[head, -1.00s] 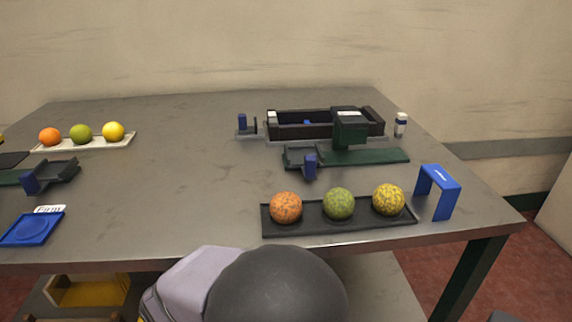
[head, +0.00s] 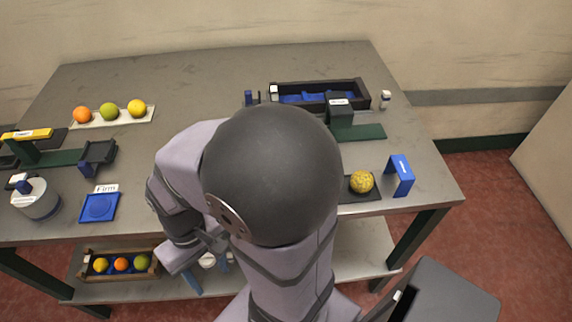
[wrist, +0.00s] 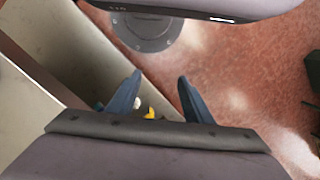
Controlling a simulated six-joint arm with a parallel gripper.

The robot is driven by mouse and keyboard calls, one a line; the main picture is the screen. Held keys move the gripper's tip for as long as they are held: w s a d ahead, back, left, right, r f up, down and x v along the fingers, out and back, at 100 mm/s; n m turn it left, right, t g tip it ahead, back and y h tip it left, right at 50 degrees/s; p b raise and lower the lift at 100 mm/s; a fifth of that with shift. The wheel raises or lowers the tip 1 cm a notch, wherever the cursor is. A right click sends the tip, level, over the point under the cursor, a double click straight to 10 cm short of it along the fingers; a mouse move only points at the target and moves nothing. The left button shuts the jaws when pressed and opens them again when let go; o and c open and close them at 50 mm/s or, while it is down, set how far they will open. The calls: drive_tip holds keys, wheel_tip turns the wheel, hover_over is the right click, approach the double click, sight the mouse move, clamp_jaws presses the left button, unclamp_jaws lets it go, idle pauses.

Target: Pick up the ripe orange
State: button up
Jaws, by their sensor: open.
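An orange-coloured fruit (head: 82,115) sits on the white tray (head: 92,123) at the back left, beside a green (head: 109,111) and a yellow one (head: 136,107). Another orange-coloured fruit (head: 121,264) lies in a wooden crate (head: 118,278) on the lower shelf, between a yellow (head: 100,264) and a green one (head: 141,262). A speckled yellow fruit (head: 361,182) shows on the black tray (head: 362,196); my arm hides the rest of that tray. My gripper (wrist: 159,80) is open, its blue fingers apart, above the floor near the table's front. No orange fruit shows in the wrist view.
A blue stand (head: 401,175) is by the table's right edge. A dark box (head: 322,92) with blue inside stands at the back. A blue plate (head: 99,207) labelled "Firm" and a grey round device (head: 37,200) are front left. Red floor (wrist: 240,60) surrounds the gripper.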

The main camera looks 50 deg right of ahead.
drive_tip(key=w+d+r+t+h+p, duration=0.1)
drive_tip(key=w+d+r+p, duration=0.1)
drive_tip(key=r+p, duration=1.45)
drive_tip(key=w+d+r+t+p, duration=0.1)
drive_tip(key=r+p, duration=1.4)
drive_tip(key=r, duration=0.2)
drive_tip(key=s+d+f+m+g+b, duration=0.1)
drive_tip(key=s+d+f+g+b, duration=0.1)
drive_tip(key=d+f+b, duration=0.45)
drive_tip(key=s+d+f+m+g+b, duration=0.1)
drive_tip(key=s+d+f+b, duration=0.15)
drive_tip(key=f, duration=0.65)
drive_tip(key=w+d+f+n+h+b, duration=0.1)
drive_tip(key=w+d+f+n+b, duration=0.1)
drive_tip(key=d+n, duration=0.9)
drive_tip(key=n, duration=0.9)
drive_tip(key=shift+w+f+n+g+h, duration=0.15)
drive_tip(key=shift+w+n+g+h, duration=0.15)
drive_tip(key=shift+n, duration=0.1)
drive_tip(key=shift+s, duration=0.1)
drive_tip(key=shift+x, duration=3.65)
drive_tip(key=shift+a, duration=0.1)
